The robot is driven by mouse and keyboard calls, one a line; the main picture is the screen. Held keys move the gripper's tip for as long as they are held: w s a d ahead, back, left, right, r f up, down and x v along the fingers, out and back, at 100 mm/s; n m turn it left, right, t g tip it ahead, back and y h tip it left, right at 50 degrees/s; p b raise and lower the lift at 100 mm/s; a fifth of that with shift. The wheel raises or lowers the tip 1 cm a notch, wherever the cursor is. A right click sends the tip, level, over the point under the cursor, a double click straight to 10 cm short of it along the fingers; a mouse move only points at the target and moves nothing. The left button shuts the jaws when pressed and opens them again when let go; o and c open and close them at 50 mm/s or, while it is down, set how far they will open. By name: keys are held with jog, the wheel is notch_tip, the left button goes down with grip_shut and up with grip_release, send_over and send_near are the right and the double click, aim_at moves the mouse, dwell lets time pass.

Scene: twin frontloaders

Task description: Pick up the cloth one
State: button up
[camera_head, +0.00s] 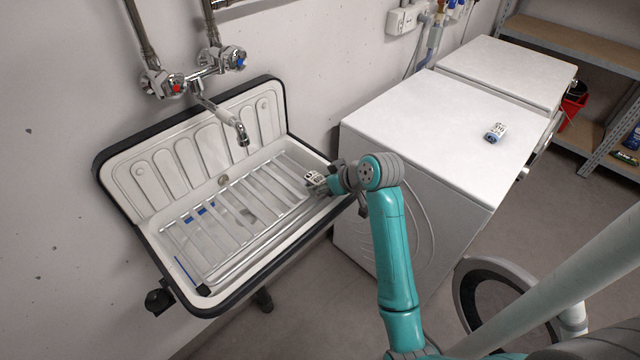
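My gripper (334,185) is over the right end of the sink, pointing left. A small white block with black marks (313,178) is right at its fingertips. I cannot tell whether the fingers are closed on it or only beside it, as the fingers are small and partly hidden. A similar small white block with black marks and a blue end (496,131) lies on top of the nearer white machine. No piece is clearly recognisable as cloth. Blue and pale patches (205,211) show between the sink's rack bars, too obscured to identify.
The wall sink (108,180) has a dark rim, a metal bar rack (225,255) and a tap (240,130) above it. Two white frontloaders stand right, the nearer one (420,125) close to my arm. Shelves (570,40) and a red bucket (572,108) are at the far right.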

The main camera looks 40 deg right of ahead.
aim_at(323, 182)
jog(key=c, duration=0.4)
notch_tip(323, 182, up, 10)
jog(key=shift+s, duration=0.1)
